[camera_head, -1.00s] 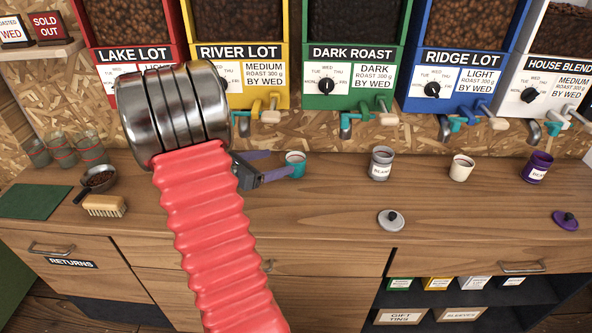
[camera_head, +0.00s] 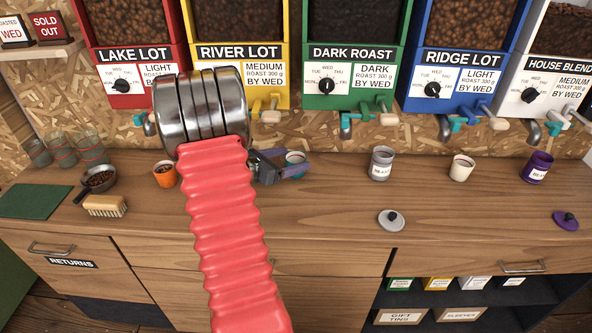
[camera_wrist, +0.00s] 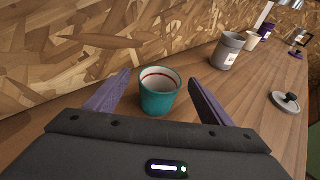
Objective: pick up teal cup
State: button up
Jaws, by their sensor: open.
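The teal cup (camera_wrist: 159,97) stands upright on the wooden counter near the chipboard back wall, with a white inside and a red ring below its rim. It looks empty. In the head view the cup (camera_head: 295,157) is partly hidden by my gripper. My gripper (camera_head: 300,165) is open, its purple fingers pointing right. In the wrist view the open gripper (camera_wrist: 160,88) has one finger on each side of the cup, with a gap to both.
On the counter (camera_head: 330,200) to the right stand a grey canister (camera_head: 381,164), a cream cup (camera_head: 461,169) and a purple canister (camera_head: 537,168). Two lids lie in front. An orange cup (camera_head: 165,175), a scoop (camera_head: 99,180) and a brush (camera_head: 106,206) are left. Dispenser spouts overhang the back.

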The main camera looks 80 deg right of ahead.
jog(key=shift+x, duration=1.35)
jog(key=shift+c, duration=0.4)
jog(key=c, duration=1.1)
